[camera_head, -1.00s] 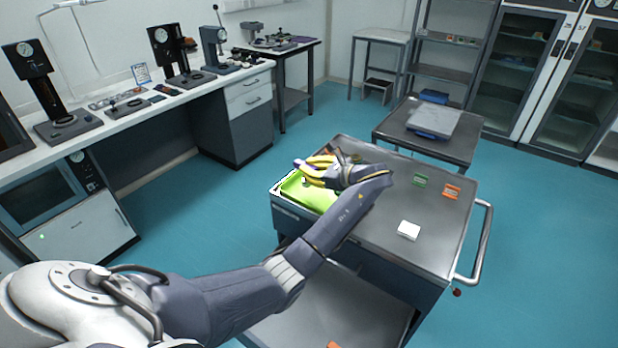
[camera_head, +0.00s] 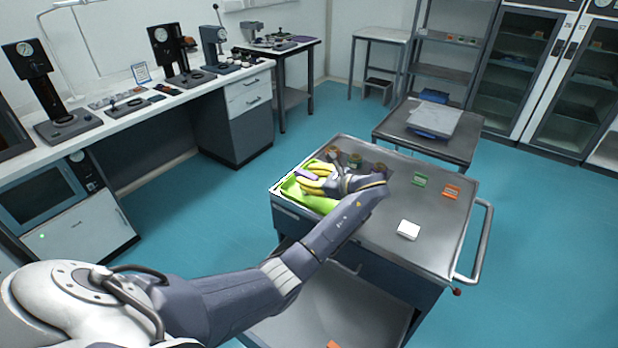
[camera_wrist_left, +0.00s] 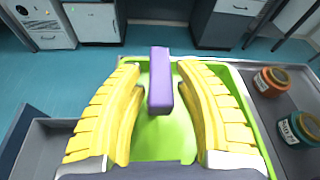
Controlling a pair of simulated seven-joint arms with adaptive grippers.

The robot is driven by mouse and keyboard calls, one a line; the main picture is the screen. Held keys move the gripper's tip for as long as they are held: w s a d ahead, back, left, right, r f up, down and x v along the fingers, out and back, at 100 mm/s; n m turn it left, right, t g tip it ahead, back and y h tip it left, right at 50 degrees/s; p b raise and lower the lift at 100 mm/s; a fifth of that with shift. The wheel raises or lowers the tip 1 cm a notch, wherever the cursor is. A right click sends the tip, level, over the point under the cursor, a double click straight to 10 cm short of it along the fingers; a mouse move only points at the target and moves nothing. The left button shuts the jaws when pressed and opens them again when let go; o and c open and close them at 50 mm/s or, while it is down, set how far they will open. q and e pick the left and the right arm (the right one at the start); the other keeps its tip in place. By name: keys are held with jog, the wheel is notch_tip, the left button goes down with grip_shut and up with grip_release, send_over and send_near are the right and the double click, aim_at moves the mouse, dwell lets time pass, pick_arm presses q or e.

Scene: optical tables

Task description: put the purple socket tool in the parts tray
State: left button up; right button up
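The purple socket tool (camera_head: 306,174) is at the green parts tray (camera_head: 318,203), between the yellow fingers of my left gripper (camera_head: 314,178). In the left wrist view the tool (camera_wrist_left: 160,78) is a long purple block over the green tray floor (camera_wrist_left: 160,140). Its far end overlaps the tray's far rim; I cannot tell whether it rests on the tray. The left gripper (camera_wrist_left: 160,75) is open, with a narrow gap on each side of the tool. My right gripper is not in view.
The tray sits on a grey cart top (camera_head: 385,225). Small jars (camera_head: 355,160) stand behind the gripper. A green part (camera_head: 420,180), an orange part (camera_head: 452,191) and a white box (camera_head: 408,230) lie to the right, with bare cart top between them.

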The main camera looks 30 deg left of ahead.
pick_arm(q)
jog(key=shift+r, duration=0.1)
jog(key=v, duration=1.2)
